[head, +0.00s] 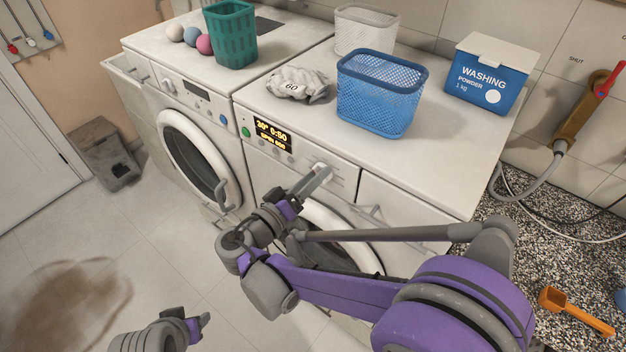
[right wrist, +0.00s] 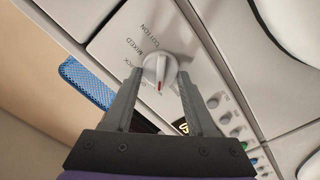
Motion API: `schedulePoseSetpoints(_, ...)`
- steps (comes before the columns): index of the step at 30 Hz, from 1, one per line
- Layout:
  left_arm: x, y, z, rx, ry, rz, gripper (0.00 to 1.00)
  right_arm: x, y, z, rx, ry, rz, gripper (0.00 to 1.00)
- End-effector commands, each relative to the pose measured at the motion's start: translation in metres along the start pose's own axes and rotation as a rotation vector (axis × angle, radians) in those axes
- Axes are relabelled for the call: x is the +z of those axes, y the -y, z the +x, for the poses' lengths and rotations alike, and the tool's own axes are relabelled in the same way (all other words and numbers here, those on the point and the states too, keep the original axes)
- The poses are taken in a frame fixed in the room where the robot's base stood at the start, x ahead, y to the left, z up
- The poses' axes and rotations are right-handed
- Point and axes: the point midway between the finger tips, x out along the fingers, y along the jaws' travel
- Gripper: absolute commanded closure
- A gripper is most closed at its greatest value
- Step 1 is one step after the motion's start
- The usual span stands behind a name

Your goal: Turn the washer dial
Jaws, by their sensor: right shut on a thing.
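The washer (head: 290,125) on the right has a front panel with a lit display (head: 273,134). Its white dial (right wrist: 158,66) shows in the right wrist view, with a red mark pointing down in the picture, towards my gripper's palm. The labels COTTON, MIXED and a partly hidden one are printed beside the dial. My right gripper (head: 316,183) reaches the panel in the head view. In the right wrist view its two fingers (right wrist: 160,82) are on either side of the dial, shut on it. My left gripper (head: 199,328) is low at the bottom left, away from the washer.
A blue basket (head: 380,95), a grey cloth bundle (head: 297,84), a white basket (head: 366,30) and a washing powder box (head: 487,80) stand on top. A second machine (head: 183,105) is at left, with a green basket (head: 231,35).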

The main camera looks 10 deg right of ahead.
Motion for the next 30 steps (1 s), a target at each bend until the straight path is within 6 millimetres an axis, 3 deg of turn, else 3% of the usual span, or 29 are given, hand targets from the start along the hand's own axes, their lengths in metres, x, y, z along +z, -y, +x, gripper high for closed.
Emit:
schedulePoseSetpoints(15,0.013,0.000,0.013,0.000,0.011,0.000,0.50,0.001,0.002,0.001,0.003,0.000,-0.437,0.98)
schedulePoseSetpoints(30,0.017,0.000,0.017,0.000,0.014,0.000,0.50,0.000,0.002,0.001,0.004,0.000,-0.604,0.98)
